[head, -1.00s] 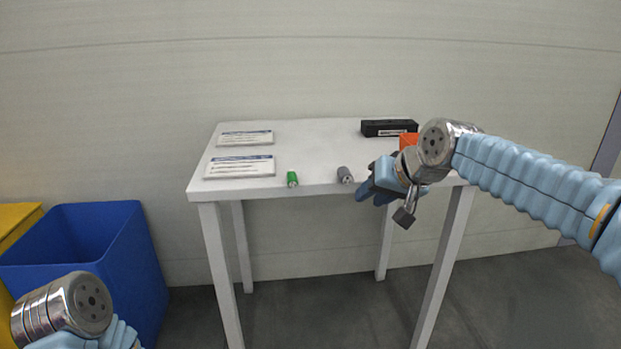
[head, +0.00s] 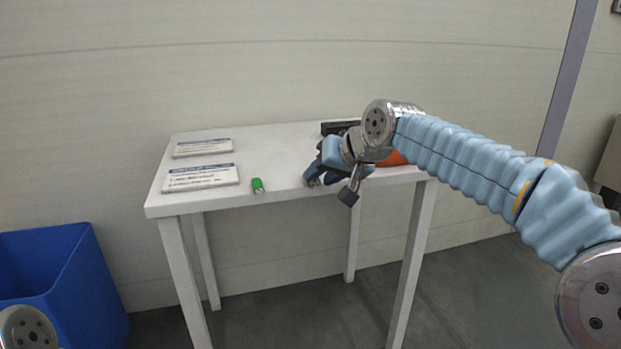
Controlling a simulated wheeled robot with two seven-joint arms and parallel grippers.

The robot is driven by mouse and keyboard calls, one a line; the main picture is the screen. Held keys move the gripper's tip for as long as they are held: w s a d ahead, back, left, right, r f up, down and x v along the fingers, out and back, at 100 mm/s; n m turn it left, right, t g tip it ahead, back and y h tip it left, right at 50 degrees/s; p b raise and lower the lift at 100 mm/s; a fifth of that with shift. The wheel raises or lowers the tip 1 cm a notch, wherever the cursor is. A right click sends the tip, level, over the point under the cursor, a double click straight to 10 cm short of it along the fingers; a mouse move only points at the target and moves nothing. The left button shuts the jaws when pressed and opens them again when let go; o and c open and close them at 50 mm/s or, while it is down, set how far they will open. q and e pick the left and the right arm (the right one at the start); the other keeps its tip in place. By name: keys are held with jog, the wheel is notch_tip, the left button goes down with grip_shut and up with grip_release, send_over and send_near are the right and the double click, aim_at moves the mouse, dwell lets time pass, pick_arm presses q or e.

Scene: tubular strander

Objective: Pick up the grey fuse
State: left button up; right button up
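The white table (head: 265,150) stands against the wall. My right gripper (head: 313,178), dark blue at the fingers, is at the table's front edge, where the grey fuse lay a second ago. The fingers cover that spot, so the grey fuse is mostly or fully hidden. I cannot tell whether the fingers are open or shut on it. A green fuse (head: 257,186) lies on the table to the left of the gripper, apart from it. My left gripper is out of view; only a joint of that arm shows at the bottom left.
Two white printed sheets (head: 201,177) (head: 203,148) lie on the table's left side. A black box (head: 338,127) and an orange object (head: 391,159) are partly hidden behind my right arm. A blue bin (head: 60,275) stands on the floor at the left.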

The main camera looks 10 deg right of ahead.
jog(key=shift+x, duration=1.05)
jog(key=shift+c, duration=0.3)
jog(key=c, duration=0.5)
